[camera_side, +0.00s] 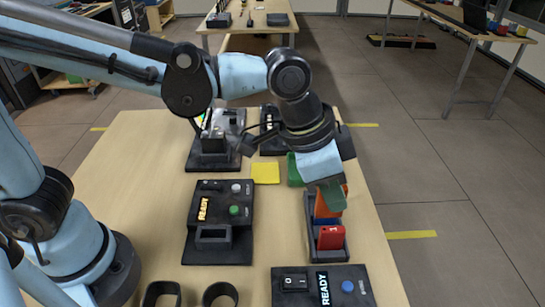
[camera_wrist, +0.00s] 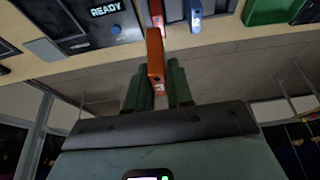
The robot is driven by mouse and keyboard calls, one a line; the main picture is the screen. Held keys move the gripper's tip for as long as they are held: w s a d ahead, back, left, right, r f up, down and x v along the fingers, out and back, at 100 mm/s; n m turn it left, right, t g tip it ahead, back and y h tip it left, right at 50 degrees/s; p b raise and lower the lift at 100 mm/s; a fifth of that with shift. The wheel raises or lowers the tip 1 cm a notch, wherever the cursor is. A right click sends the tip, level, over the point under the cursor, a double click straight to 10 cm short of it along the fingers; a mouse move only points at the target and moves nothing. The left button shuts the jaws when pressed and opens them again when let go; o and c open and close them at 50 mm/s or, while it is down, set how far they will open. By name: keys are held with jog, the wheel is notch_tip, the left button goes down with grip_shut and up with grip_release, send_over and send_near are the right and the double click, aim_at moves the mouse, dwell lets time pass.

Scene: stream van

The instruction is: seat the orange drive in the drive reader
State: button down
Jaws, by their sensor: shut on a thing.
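My gripper (camera_side: 330,194) has green fingers and points down over the far end of a dark drive rack (camera_side: 340,254). It is shut on the orange drive (camera_side: 322,207), which also shows between the fingers in the wrist view (camera_wrist: 155,52). The fingers hide part of the drive, and I cannot tell whether its lower end is clear of the rack. A black unit with a lit READY display and a slot-like front opening (camera_side: 222,215) sits left of the rack; it may be the drive reader, but its name cannot be read.
A red drive (camera_side: 331,237) stands in the rack's near end, and a blue drive (camera_wrist: 195,15) shows beside it. Another READY panel (camera_side: 322,286) with a switch lies at the front. Two dark rings (camera_side: 220,294) are left of it. A yellow pad (camera_side: 266,173) lies mid-table.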

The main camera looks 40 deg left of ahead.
jog(key=w+a+f, duration=0.2)
jog(key=w, duration=0.1)
jog(key=w+a+f, duration=0.2)
jog(key=w, duration=0.1)
jog(key=w+a+f, duration=0.3)
jog(key=shift+w, duration=0.25)
jog(key=shift+f, duration=1.8)
jog(key=shift+f, duration=0.15)
jog(key=c, duration=1)
grip_release()
